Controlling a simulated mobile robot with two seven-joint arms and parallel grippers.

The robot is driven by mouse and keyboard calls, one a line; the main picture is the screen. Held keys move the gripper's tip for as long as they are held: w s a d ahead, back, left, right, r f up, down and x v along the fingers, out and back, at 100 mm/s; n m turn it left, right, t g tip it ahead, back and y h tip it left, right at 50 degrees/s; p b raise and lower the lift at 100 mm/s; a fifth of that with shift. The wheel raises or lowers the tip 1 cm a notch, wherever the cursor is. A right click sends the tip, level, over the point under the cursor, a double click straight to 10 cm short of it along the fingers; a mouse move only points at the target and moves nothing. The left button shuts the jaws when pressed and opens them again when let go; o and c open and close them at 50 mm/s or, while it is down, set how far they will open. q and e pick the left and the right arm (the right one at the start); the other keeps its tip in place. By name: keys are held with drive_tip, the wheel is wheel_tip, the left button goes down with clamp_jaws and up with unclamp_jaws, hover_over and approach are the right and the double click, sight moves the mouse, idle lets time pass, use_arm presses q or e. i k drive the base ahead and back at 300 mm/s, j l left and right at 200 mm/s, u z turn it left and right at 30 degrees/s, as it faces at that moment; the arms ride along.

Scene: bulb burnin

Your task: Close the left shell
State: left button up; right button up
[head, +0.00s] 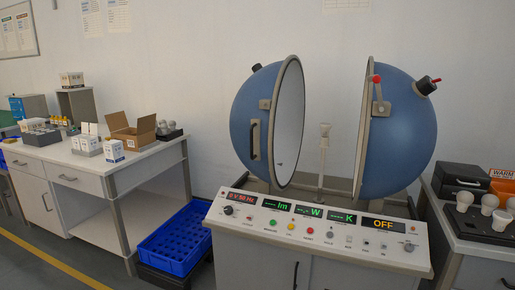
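The left shell (245,122) is a blue half-sphere with a grey rim and a pale inside face. It stands apart from the right shell (403,135), with a wide gap between them. A dark vertical handle (255,139) sits on the left shell's outer side. A grey latch plate (265,104) is near its rim. The right shell carries a latch with a red knob (377,79). A pale post (323,146) stands upright in the gap. Neither of my grippers is in view.
The control panel (312,229) with displays, buttons and an OFF readout is in front of the shells. A blue crate (176,243) is on the lower left. A side table (95,160) with boxes stands left. Bulbs (489,204) stand on the right bench.

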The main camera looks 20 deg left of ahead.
sight(267, 114)
drive_tip(key=i+j+z, duration=0.1)
drive_tip(key=j, duration=0.3)
drive_tip(key=i+j+z, duration=0.1)
drive_tip(key=i+j, duration=0.15)
drive_tip(key=j, duration=0.15)
drive_tip(key=i+j+z, duration=0.1)
drive_tip(key=j, duration=0.35)
drive_tip(key=i+j+z, duration=0.1)
drive_tip(key=i+j, duration=0.15)
drive_tip(key=j, duration=0.2)
drive_tip(key=i+j+z, duration=0.15)
drive_tip(key=j, duration=0.3)
drive_tip(key=j+z, duration=0.1)
drive_tip(key=j, duration=0.35)
drive_tip(key=i+j+z, duration=0.1)
drive_tip(key=j, duration=0.4)
drive_tip(key=i, duration=0.05)
